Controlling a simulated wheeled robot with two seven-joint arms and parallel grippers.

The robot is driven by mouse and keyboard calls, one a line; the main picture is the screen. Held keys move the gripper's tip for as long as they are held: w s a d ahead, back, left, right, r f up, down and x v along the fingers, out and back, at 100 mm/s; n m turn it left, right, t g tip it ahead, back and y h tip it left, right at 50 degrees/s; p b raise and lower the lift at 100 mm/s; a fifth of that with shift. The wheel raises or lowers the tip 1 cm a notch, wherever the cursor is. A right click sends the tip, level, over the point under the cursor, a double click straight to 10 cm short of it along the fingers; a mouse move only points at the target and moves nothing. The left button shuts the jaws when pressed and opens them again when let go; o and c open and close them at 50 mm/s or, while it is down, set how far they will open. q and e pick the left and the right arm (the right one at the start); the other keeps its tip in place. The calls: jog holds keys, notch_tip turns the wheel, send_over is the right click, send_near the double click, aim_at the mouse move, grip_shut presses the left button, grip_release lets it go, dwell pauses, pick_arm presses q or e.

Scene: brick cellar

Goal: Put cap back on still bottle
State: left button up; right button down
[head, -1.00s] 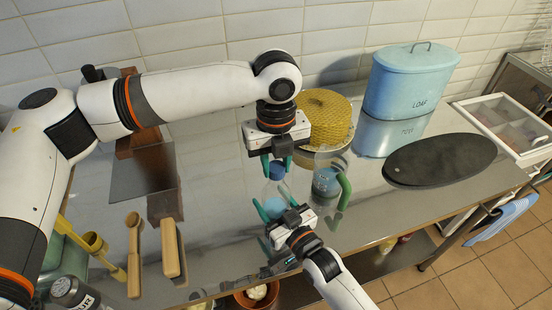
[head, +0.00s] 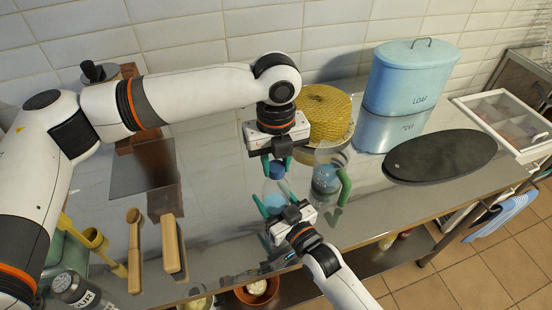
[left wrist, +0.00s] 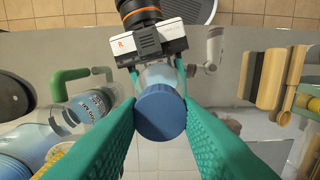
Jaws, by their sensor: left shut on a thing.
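The blue cap (left wrist: 160,112) is between the green fingertips of my left gripper (left wrist: 158,118), which is shut on it. In the head view the cap (head: 277,170) shows below my left gripper (head: 276,164). The clear bottle (head: 274,194) stands upright directly under the cap, with bluish content low down. My right gripper (head: 276,208) has its green fingers on both sides of the bottle, low on its body, and appears shut on it. In the left wrist view the cap lines up over the bottle (left wrist: 158,75) and hides its mouth. I cannot tell whether cap and neck touch.
A clear jug with a green handle (head: 343,188) stands close right of the bottle. A yellow woven cover (head: 325,115) and a blue loaf bin (head: 405,85) are behind. A dark oval board (head: 440,160) lies right. Wooden tools (head: 172,245) lie at the front left.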

pick_arm(q)
jog(key=m, duration=0.4)
jog(key=shift+m, duration=0.3)
jog(key=m, duration=1.2)
jog(key=o, duration=1)
jog(key=shift+r, duration=0.1)
